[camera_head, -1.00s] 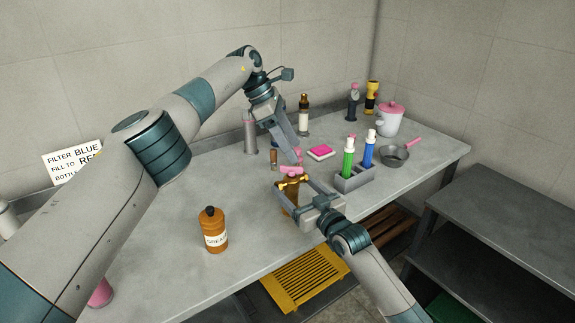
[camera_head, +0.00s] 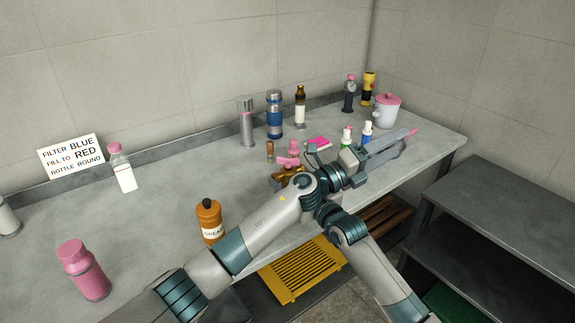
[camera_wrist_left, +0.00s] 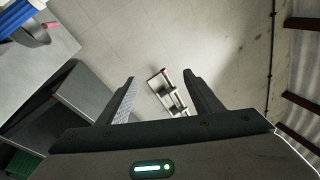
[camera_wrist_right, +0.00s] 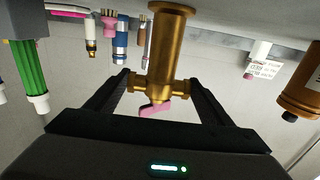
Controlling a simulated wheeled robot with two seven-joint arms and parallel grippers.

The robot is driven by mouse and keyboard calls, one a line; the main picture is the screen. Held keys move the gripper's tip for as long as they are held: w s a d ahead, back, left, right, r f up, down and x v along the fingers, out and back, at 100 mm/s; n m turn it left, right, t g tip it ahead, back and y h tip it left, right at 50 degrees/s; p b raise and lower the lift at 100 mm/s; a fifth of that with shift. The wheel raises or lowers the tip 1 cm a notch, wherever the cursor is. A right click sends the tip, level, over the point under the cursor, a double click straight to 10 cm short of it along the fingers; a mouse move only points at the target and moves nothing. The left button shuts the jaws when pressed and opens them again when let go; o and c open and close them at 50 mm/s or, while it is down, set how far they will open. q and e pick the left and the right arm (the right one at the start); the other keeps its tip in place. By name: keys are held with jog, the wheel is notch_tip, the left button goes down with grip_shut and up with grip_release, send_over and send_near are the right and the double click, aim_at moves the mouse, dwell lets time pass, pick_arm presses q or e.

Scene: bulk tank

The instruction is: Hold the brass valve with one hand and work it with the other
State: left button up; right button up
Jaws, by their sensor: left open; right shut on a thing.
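The brass valve (camera_head: 286,175) stands on the bench, with pink parts showing at its top, partly hidden behind my left arm. In the right wrist view the valve (camera_wrist_right: 170,45) appears upside down, its brass body between the fingers of my right gripper (camera_wrist_right: 160,86), which is shut on it. The pink handle (camera_wrist_right: 155,108) lies just beyond the brass cross-piece. In the head view my right gripper is mostly hidden by my left arm.
A green bottle (camera_head: 345,135) and blue bottle (camera_head: 366,133) stand close behind my left gripper. The pink-lidded pot (camera_head: 386,112) is behind it. An orange grease bottle (camera_head: 209,222) stands left of my left arm. The left of the bench (camera_head: 150,220) has free room.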

pick_arm(q)
jog(key=a+n+t+y, duration=0.4)
jog(key=a+n+t, duration=0.35)
jog(key=n, duration=0.45)
jog(key=n+t+y, duration=0.2)
jog(key=n+y, duration=1.1)
jog(key=n, duration=1)
send_near(288, 162)
jog(key=s, duration=0.4)
jog(key=shift+w+a+r, duration=0.1)
jog(key=shift+w, duration=0.1)
jog(key=shift+m, duration=0.3)
jog(key=shift+w+d, duration=0.2)
jog(key=shift+w, duration=1.8)
jog(key=shift+w+d, duration=0.2)
jog(key=shift+w, duration=1.8)
jog(key=shift+w+d, duration=0.2)
jog(key=shift+w, duration=1.8)
jog(key=c, duration=0.8)
